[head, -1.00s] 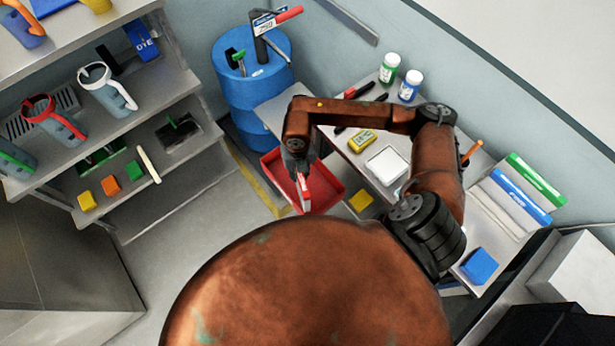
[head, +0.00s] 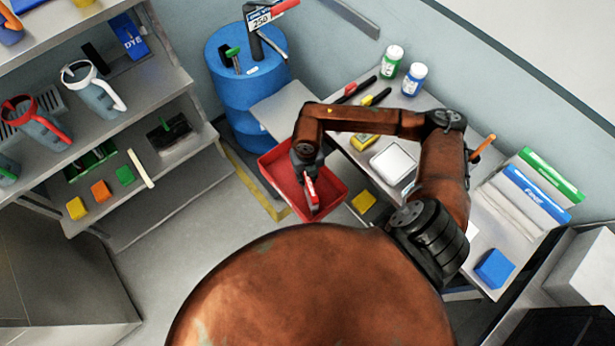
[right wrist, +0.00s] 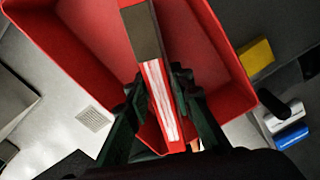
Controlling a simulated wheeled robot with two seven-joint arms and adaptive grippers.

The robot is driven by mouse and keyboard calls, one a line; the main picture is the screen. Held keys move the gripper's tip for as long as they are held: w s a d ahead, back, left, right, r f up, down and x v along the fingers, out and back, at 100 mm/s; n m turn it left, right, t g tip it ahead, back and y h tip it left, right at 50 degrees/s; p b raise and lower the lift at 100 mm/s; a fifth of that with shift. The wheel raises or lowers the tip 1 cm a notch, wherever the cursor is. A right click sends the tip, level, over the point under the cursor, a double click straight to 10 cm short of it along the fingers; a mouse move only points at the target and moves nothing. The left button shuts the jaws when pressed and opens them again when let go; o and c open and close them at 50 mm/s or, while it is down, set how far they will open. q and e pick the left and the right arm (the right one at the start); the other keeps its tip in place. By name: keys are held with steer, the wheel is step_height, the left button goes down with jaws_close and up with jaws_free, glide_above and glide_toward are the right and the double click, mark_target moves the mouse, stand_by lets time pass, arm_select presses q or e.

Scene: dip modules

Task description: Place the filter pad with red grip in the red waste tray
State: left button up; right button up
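The filter pad with red grip (right wrist: 160,105) is between the fingers of my right gripper (right wrist: 157,85), which is shut on it. In the right wrist view it shows a red and white striped part and a dark grey-brown end. In the head view my right gripper (head: 308,172) points down over the red waste tray (head: 333,183), and the pad (head: 312,195) shows at its fingers, within the tray's outline. The tray (right wrist: 70,55) surrounds the pad in the right wrist view. I cannot tell whether the pad touches the tray floor. My left gripper is not in view.
A blue drum (head: 245,90) stands behind the tray. The bench to the right holds a white square dish (head: 393,162), bottles, pens and a blue block (head: 494,268). A yellow block (head: 363,202) lies beside the tray. Shelves with jugs stand at the left.

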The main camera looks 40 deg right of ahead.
steer(key=shift+o, duration=1.4)
step_height(320, 180, up, 12)
steer(key=p, duration=0.1)
